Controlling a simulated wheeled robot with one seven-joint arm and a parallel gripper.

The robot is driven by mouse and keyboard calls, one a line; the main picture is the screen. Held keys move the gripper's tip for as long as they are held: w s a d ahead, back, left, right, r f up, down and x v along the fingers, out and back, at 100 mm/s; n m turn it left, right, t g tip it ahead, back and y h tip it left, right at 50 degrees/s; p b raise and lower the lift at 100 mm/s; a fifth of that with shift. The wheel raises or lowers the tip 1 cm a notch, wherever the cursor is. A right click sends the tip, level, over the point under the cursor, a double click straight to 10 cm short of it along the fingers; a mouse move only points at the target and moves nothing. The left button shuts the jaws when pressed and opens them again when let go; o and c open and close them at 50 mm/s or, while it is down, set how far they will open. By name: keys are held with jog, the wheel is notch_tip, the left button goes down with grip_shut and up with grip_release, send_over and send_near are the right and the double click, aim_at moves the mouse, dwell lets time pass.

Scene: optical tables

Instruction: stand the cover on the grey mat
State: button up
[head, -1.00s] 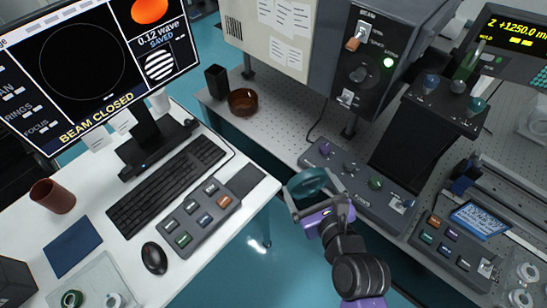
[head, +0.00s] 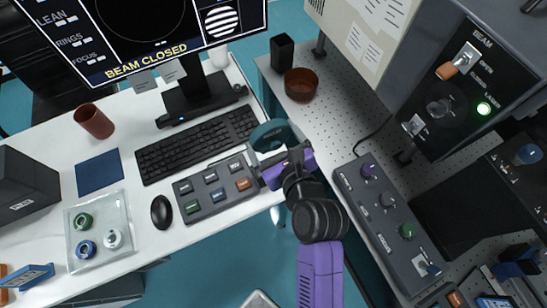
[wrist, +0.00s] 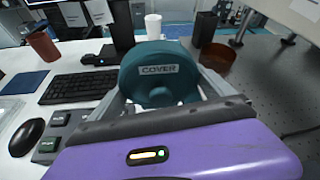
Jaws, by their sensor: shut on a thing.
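The cover (head: 268,134) is a teal round cap labelled COVER, which also shows in the wrist view (wrist: 152,72). My gripper (head: 275,146) is shut on it, with one finger on each side. In the wrist view the cover is upright between the fingers, its label facing the camera. In the head view the gripper and cover are over the right end of the white desk (head: 155,145), beside the keypad. The grey mat is hidden now behind my gripper and the cover; the earlier head view shows it just right of the keypad.
A keyboard (head: 197,143), a button keypad (head: 214,188) and a mouse (head: 161,212) lie close left of my gripper. A dark blue mat (head: 99,172) lies further left. A perforated table (head: 320,110) with a brown bowl (head: 301,85) stands to the right, across a gap.

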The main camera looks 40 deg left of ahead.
notch_tip(320, 180, down, 11)
jog(key=shift+f+b, duration=0.15)
jog(key=shift+b, duration=0.95)
jog(key=shift+f, duration=0.1)
jog(key=o, duration=1.3)
jog(key=shift+c, duration=0.2)
jog(key=v, duration=1.2)
